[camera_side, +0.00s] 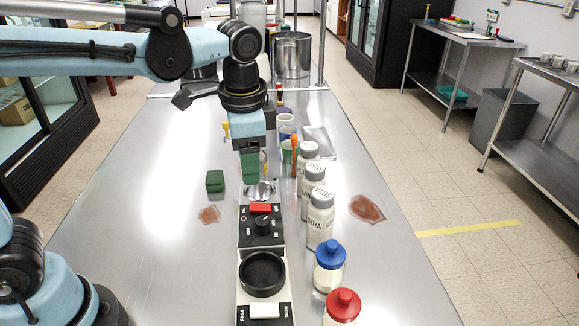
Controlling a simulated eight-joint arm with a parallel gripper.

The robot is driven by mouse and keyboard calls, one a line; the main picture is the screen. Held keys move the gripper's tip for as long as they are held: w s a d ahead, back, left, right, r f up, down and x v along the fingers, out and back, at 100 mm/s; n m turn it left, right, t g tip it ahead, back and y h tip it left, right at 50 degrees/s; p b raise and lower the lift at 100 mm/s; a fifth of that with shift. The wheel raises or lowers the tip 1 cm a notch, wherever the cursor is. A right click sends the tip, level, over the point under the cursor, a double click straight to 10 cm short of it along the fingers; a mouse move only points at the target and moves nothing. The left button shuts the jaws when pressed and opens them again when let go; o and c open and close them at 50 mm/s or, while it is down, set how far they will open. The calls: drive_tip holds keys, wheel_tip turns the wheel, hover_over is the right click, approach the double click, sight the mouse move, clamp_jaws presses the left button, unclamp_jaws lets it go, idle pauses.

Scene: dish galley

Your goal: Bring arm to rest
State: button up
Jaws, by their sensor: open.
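My gripper (252,176) is at the centre of the side view, pointing down over the steel counter (150,220). Its jaws are open, though their gap is hard to see from this side. I see nothing held between them. The jaws appear just behind a small shiny metal dish (261,190) and the black control box with a red switch (262,222). I cannot tell how high they are above the counter. My arm reaches in from the upper left. A small dark green block (214,181) stands to the left of the gripper, apart from it.
Several white bottles with grey caps (320,217) stand close on the right, with a blue-lidded jar (329,266) and red-lidded jar (342,306) in front. Cups (287,150) and a metal pot (291,55) stand behind. Reddish stains (367,208) mark the counter. Its left side is mostly clear.

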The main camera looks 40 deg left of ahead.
drive_tip(key=s+a+f+n+t+h, duration=0.1)
drive_tip(key=s+a+f+n+t, duration=0.3)
drive_tip(key=s+a+n+t, duration=0.1)
drive_tip(key=shift+s+a+n+t, duration=0.3)
drive_tip(key=shift+a+n+t, duration=0.4)
drive_tip(key=shift+a+n, duration=0.4)
